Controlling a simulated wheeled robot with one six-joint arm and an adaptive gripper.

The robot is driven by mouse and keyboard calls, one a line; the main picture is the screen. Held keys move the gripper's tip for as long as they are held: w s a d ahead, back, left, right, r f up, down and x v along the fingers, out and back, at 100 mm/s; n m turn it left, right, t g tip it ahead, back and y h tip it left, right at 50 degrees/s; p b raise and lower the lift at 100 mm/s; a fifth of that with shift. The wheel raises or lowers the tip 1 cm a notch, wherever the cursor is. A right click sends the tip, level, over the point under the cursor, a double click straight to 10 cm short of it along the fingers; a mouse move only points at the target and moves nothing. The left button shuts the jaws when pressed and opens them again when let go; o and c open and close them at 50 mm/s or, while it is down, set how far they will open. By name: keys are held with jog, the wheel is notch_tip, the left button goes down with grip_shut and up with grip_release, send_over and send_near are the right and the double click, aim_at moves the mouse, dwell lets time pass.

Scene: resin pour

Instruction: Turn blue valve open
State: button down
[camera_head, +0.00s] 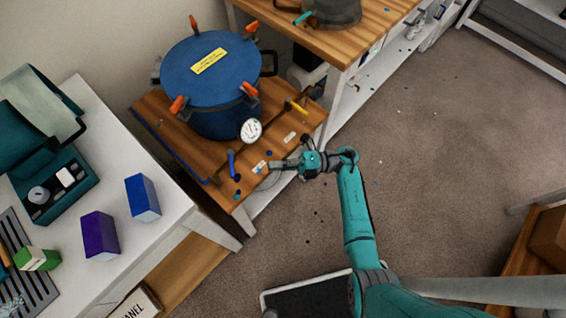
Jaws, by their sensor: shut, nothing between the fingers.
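The blue valve (231,163) is a small handle at the front of the wooden stand, below and left of the pressure gauge (251,130). It looks roughly upright in the picture. My gripper (273,165) is to the right of the blue valve, apart from it in the picture, with its fingers pointing left toward it. The fingers look closed together and hold nothing. How far the fingertips are above or in front of the stand is hard to tell. A large blue pressure pot (214,72) with orange clamp handles stands behind the valve.
A yellow valve handle (298,108) sits on the same stand (185,140), further right. A white table (150,240) at left holds blue and purple boxes and a teal case. A wooden workbench (365,30) stands at upper right. Open carpet lies right of my arm.

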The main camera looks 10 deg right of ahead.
aim_at(232, 174)
jog(key=x, duration=0.9)
jog(key=shift+a, duration=0.2)
jog(key=shift+s+a+m+t, duration=0.15)
jog(key=shift+m+t, duration=0.15)
jog(key=shift+t, duration=0.25)
jog(key=shift+a+m+t, duration=0.2)
jog(key=shift+m+t, duration=0.1)
jog(key=shift+t, duration=0.25)
jog(key=shift+s+a+m+t+h, duration=0.15)
jog(key=shift+a+m+t+h, duration=0.15)
jog(key=shift+m+t, duration=0.4)
jog(key=shift+s+a+m+t+h, duration=0.15)
jog(key=shift+a+m+t+h, duration=0.2)
jog(key=shift+t, duration=0.65)
jog(key=m+t, duration=0.1)
jog(key=a+m+t+h, duration=0.1)
jog(key=t, duration=0.1)
jog(key=m+t+h, duration=0.1)
jog(key=shift+a+t, duration=0.3)
jog(key=shift+w+a, duration=0.3)
jog(key=shift+a, duration=0.65)
jog(key=shift+w+a, duration=0.1)
